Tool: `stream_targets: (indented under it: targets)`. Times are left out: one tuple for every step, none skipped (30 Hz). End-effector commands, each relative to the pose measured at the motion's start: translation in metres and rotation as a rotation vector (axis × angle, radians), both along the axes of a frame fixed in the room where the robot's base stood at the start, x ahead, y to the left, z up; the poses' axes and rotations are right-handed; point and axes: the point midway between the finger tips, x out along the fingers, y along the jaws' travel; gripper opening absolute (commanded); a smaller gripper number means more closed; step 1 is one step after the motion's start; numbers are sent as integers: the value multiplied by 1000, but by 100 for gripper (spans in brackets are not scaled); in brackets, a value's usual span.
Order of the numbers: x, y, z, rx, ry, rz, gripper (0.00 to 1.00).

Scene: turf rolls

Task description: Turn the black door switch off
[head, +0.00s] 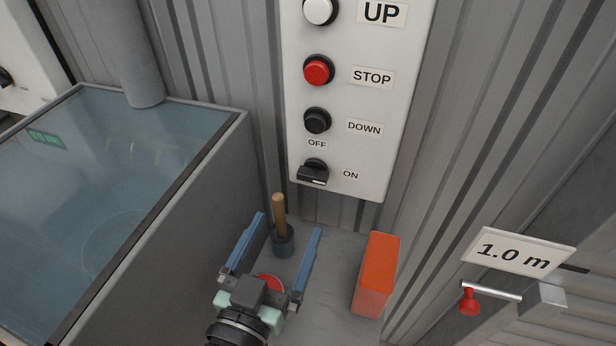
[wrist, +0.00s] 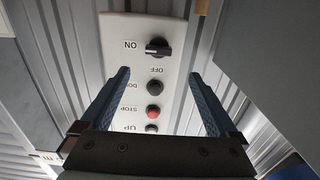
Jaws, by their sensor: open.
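The black door switch (head: 313,172) is a rotary knob at the bottom of a white wall panel (head: 375,120). OFF is printed above it and ON to its right. Its white pointer mark faces the ON side. In the wrist view the panel appears upside down, and the switch (wrist: 157,47) has its mark towards ON at the left. My gripper (head: 287,228) is open and empty, its two blue fingers apart, below the panel in the head view. In the wrist view the switch shows beyond the gap between the fingertips (wrist: 159,74), not touched.
Above the switch are the black DOWN button (head: 317,120), red STOP button (head: 318,70) and white UP button (head: 319,10). A wooden-handled tool (head: 280,215), an orange block (head: 376,275) and a water tank (head: 130,180) stand nearby. A red-knobbed lever (head: 470,301) is at the right.

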Motion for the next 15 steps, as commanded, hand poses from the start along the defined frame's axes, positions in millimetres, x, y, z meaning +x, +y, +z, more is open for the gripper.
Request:
stream_targets:
  targets:
    - [9,-4,5,0,-2,-3,95]
    - [15,-6,5,0,-2,-4,95]
    - [23,-9,6,-1,-2,-4,95]
    - [30,-11,6,0,-2,-4,95]
    - [36,-13,6,1,-3,-4,95]
    - [44,-15,6,0,-2,-3,95]
    - [51,-17,6,0,-2,-4,95]
    - [57,-19,6,2,-2,-3,95]
    - [64,-22,6,3,-2,-3,95]
    - [69,-24,5,2,-2,-4,95]
    - [75,-25,5,2,-2,-3,95]
    - [81,-27,5,2,-2,-3,95]
    - [85,-29,5,2,-2,-3,95]
    - [89,-30,4,2,-2,-2,95]
    - [93,-31,4,0,-2,-2,95]
